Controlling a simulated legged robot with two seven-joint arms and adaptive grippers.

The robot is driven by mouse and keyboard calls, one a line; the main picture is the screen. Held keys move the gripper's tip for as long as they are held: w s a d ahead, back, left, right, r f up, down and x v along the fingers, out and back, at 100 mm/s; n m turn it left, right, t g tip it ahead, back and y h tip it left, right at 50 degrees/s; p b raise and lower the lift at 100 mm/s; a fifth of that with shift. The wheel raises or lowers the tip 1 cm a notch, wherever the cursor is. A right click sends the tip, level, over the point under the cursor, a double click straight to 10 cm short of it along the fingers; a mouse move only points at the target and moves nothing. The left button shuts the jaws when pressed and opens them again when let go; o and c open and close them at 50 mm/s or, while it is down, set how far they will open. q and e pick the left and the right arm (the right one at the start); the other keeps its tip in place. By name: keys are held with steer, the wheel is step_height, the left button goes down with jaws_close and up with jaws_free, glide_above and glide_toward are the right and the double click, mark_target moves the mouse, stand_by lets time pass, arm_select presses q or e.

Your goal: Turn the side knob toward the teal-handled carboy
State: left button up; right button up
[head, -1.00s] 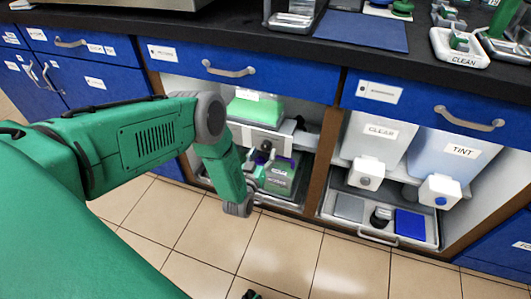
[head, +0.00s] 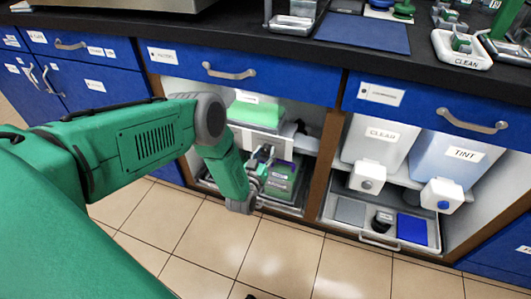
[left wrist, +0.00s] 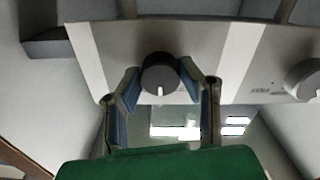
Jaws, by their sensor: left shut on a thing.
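The side knob (left wrist: 159,75) is dark and round, with a white mark pointing down in the left wrist view. It sits on a light grey panel (left wrist: 206,42) with white bands. My left gripper (left wrist: 160,88) has one finger on each side of the knob and is shut on it. In the head view my left gripper (head: 262,163) reaches into the left open cabinet bay and hides the knob there. No carboy with a clearly teal handle can be made out. My right gripper is not in view.
A second, grey knob (left wrist: 306,78) is at the right of the panel. A green box (head: 257,112) sits above the unit. The CLEAR container (head: 375,145) and TINT container (head: 447,158) stand in the right bay above a tray (head: 377,240).

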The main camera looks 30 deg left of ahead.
arm_select(q)
steer(key=n, duration=0.2)
steer(key=n+b, duration=0.1)
steer(key=n, duration=0.1)
steer(key=shift+s+a+f+n, duration=0.1)
steer(key=shift+f+n, duration=0.05)
steer(key=shift+n, duration=0.25)
steer(key=shift+n+b, duration=0.45)
steer(key=shift+n, duration=1.45)
steer(key=o, duration=1.1)
steer(key=shift+s, duration=0.1)
steer(key=v, duration=1.1)
steer(key=shift+s+f, duration=0.1)
steer(key=shift+s, duration=0.3)
